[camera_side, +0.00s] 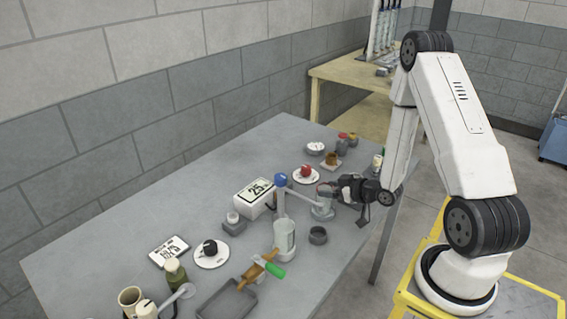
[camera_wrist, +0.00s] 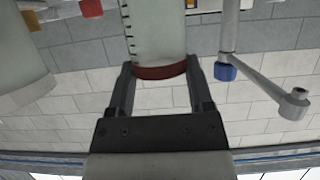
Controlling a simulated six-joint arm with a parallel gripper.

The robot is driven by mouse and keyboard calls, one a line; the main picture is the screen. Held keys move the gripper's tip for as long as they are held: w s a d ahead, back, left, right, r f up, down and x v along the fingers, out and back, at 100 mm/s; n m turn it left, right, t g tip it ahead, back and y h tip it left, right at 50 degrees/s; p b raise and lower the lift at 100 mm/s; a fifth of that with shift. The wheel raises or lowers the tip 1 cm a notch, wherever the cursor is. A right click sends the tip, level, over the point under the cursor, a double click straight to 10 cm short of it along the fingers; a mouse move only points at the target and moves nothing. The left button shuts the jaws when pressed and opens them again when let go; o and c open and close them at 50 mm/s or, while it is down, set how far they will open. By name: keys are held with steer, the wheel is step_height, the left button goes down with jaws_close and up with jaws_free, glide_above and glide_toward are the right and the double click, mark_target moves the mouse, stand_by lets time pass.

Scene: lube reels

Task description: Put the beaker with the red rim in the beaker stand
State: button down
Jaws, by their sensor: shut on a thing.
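My gripper (camera_side: 328,190) is shut on the beaker with the red rim. In the wrist view, the fingers (camera_wrist: 160,88) close on either side of the red rim (camera_wrist: 160,72), and the clear marked body (camera_wrist: 157,35) runs off the top edge. In the side view, the beaker (camera_side: 322,209) hangs below the fingers, low over the table's right side; I cannot tell whether it touches the table. A dark grey ring (camera_side: 318,235), possibly the beaker stand, sits just in front of it and looks empty.
A blue-capped post with a side arm (camera_side: 281,181) stands close left of my gripper; its blue cap shows in the wrist view (camera_wrist: 226,72). A clear glass vessel (camera_side: 285,234) stands before it. A scale (camera_side: 256,196), red item on a plate (camera_side: 305,172) and tray (camera_side: 227,302) are around.

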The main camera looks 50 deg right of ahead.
steer(key=shift+f, duration=0.15)
jaws_free()
steer(key=shift+f, duration=0.1)
stand_by(0.3)
steer(key=shift+s+r, duration=0.15)
steer(key=shift+r, duration=0.1)
steer(key=v, duration=0.7)
stand_by(0.4)
